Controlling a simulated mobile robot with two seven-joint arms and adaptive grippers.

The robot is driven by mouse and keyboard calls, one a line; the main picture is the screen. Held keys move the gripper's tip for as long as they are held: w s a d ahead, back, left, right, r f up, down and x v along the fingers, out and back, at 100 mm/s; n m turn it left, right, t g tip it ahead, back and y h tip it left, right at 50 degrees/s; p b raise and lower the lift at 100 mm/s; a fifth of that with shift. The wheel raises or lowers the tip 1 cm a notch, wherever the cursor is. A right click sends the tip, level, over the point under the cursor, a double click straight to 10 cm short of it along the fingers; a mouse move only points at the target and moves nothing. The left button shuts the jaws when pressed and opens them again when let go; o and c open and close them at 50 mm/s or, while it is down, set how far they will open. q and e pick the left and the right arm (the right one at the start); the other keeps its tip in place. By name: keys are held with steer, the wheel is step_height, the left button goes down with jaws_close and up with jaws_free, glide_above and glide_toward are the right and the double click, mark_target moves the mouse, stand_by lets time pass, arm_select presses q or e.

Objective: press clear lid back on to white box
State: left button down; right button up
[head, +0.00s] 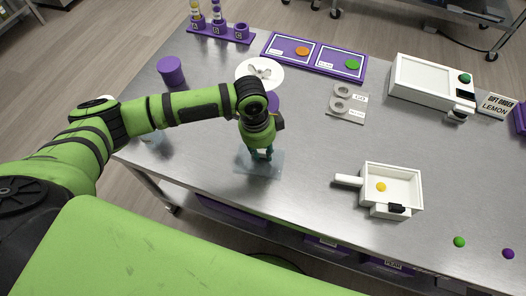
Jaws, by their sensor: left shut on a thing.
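My left gripper (262,156) is pointing down, shut on the clear lid (270,167), a see-through bluish plate low over the front middle of the table. I cannot tell whether the lid touches the table. A small open-topped white box (417,193) with a handle on its left stands to the right of the gripper, with a yellow piece (381,187) inside and a black part at its front. A larger white box-like unit (420,88) stands at the back right. I cannot tell which of these the lid belongs to. My right gripper is out of view.
The grey table (300,205) is clear between the lid and the small box. Green (459,242) and purple (508,253) gummies lie at the front right. A purple sorting tray (314,53), a card with rings (347,103) and a white round plate (270,71) are farther back.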

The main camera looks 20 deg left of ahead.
mark_target(263, 152)
arm_select(q)
steer(key=shift+w+r, duration=0.1)
steer(key=shift+r, duration=0.3)
step_height(263, 152, up, 3)
steer(key=shift+f+b, duration=0.2)
steer(key=shift+b, duration=0.2)
steer(key=s+d+r+b, duration=0.1)
steer(key=d+r+b, duration=0.1)
steer(key=d+r, duration=0.5)
steer(key=d, duration=0.4)
steer(key=shift+s+d+r, duration=0.2)
steer(key=shift+s+d, duration=0.1)
steer(key=shift+s, duration=0.1)
